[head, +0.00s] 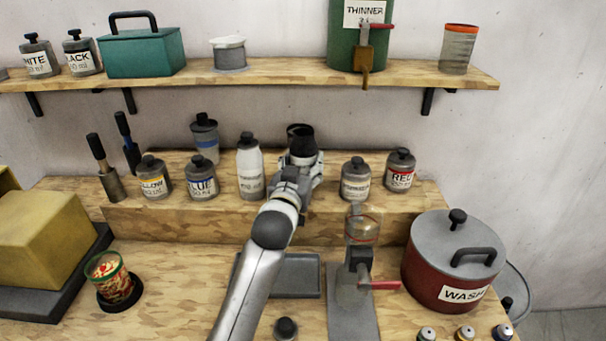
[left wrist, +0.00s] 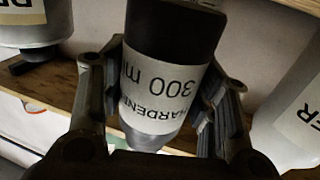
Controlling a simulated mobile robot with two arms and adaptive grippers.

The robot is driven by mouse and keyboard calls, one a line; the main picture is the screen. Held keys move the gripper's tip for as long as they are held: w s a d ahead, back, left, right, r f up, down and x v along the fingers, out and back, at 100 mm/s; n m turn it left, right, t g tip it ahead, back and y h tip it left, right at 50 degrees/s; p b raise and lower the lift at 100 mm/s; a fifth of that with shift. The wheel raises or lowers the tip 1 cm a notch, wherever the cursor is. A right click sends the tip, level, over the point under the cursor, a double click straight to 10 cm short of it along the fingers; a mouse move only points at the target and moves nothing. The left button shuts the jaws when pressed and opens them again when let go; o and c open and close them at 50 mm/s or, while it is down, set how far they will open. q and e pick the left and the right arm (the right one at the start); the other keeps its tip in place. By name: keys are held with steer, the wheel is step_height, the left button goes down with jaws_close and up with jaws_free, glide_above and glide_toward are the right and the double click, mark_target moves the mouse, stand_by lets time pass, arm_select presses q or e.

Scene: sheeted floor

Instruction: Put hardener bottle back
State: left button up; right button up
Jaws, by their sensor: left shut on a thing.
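The hardener bottle (left wrist: 165,85) is dark with a white band reading "HARDENER 300 ml", upside down in the left wrist view. My left gripper (head: 301,178) is shut on it, with a finger on each side. In the head view the dark top of the hardener bottle (head: 300,138) shows above my gripper, which hides its lower part. The bottle is over the raised wooden step (head: 200,226), between a white bottle (head: 250,170) and a small grey labelled bottle (head: 356,181). I cannot tell whether its base touches the step. My right gripper is not in view.
Yellow (head: 154,178), blue (head: 201,180) and red (head: 400,172) labelled bottles stand on the step. An upper shelf (head: 270,73) runs behind. A red wash pot (head: 435,272) stands at right, beside a stand with a red handle (head: 385,285). A grey tray (head: 295,276) lies in front.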

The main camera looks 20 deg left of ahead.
arm_select(q)
step_height(320, 180, down, 2)
steer(key=shift+f+p, duration=0.2)
steer(key=shift+p, duration=0.15)
steer(key=shift+f, duration=0.25)
steer(key=shift+f, duration=0.15)
steer(key=o, duration=1.3)
steer(key=shift+s, duration=0.1)
steer(key=shift+o, duration=0.2)
